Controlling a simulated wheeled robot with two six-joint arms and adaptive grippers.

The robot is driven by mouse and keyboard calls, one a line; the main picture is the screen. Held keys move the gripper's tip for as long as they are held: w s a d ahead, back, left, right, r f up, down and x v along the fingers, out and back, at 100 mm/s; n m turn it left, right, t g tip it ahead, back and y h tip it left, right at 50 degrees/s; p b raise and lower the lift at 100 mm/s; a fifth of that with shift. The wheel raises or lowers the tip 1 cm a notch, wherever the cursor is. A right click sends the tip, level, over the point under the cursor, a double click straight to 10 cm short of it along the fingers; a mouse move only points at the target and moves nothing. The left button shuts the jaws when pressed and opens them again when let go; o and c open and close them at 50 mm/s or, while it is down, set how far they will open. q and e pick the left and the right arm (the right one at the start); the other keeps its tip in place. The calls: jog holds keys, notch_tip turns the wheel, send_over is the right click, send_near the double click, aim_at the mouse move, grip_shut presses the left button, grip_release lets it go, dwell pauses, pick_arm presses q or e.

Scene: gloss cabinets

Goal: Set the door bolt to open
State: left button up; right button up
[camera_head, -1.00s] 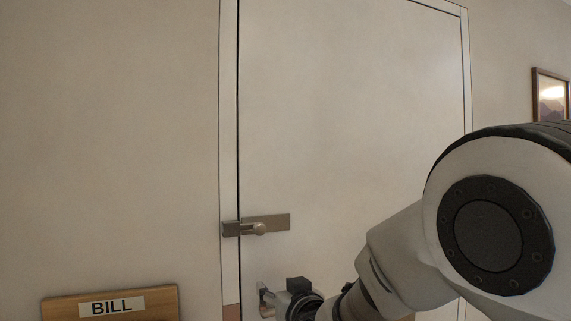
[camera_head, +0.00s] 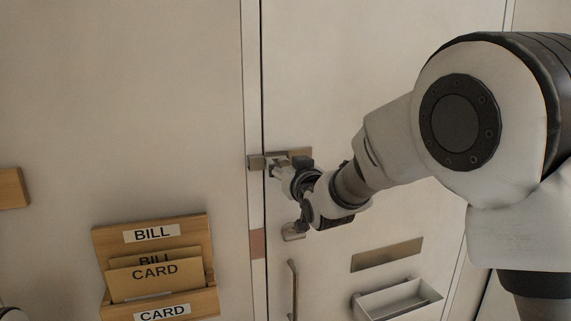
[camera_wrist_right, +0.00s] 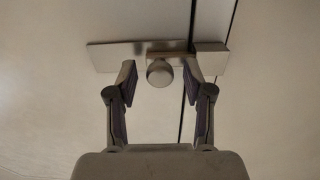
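The door bolt is a metal plate with a sliding bar and round knob, mounted across the door's left edge. In the head view the bolt plate (camera_head: 301,153) is partly hidden by my right gripper (camera_head: 277,167). In the right wrist view the knob (camera_wrist_right: 160,73) sits between the two fingertips of my right gripper (camera_wrist_right: 161,76), with a visible gap on each side. The bar spans the door gap towards the keeper (camera_wrist_right: 211,60) on the frame. The right gripper is open.
Below the bolt are a small metal fitting (camera_head: 293,232), a vertical door handle (camera_head: 293,288), a mail slot plate (camera_head: 386,254) and an open tray (camera_head: 398,299). A wooden letter holder (camera_head: 152,238) hangs left of the door.

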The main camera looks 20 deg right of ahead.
grip_shut()
jog(key=d, duration=0.3)
jog(key=shift+w+d+r+b, duration=0.1)
jog(key=shift+d+b, duration=0.15)
jog(key=shift+b, duration=0.15)
jog(key=shift+o, duration=0.6)
grip_release()
jog(key=shift+o, duration=0.8)
jog(key=shift+d, duration=0.3)
